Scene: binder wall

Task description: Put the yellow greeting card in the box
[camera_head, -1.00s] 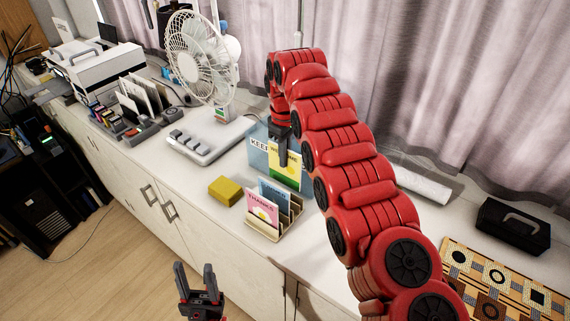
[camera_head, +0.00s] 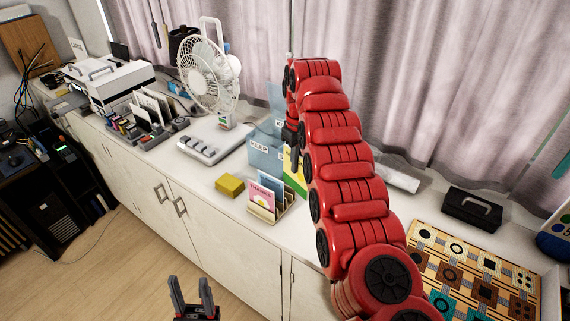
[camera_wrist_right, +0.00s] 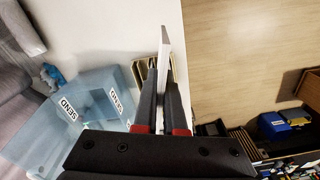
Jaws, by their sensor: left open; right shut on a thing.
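The yellow greeting card (camera_head: 294,172) is upright in my right gripper (camera_head: 296,148), partly hidden behind my red right arm. In the right wrist view its pale edge (camera_wrist_right: 164,48) stands between the shut fingers of my right gripper (camera_wrist_right: 164,82). My left gripper (camera_head: 192,292) is open and empty, low in front of the cabinets.
A card rack (camera_head: 268,212) with pink and blue cards stands in front of the box, beside a yellow block (camera_head: 230,185). A white fan (camera_head: 208,72) and a grey switch panel (camera_head: 213,143) are to the left. A black case (camera_head: 472,209) is on the right.

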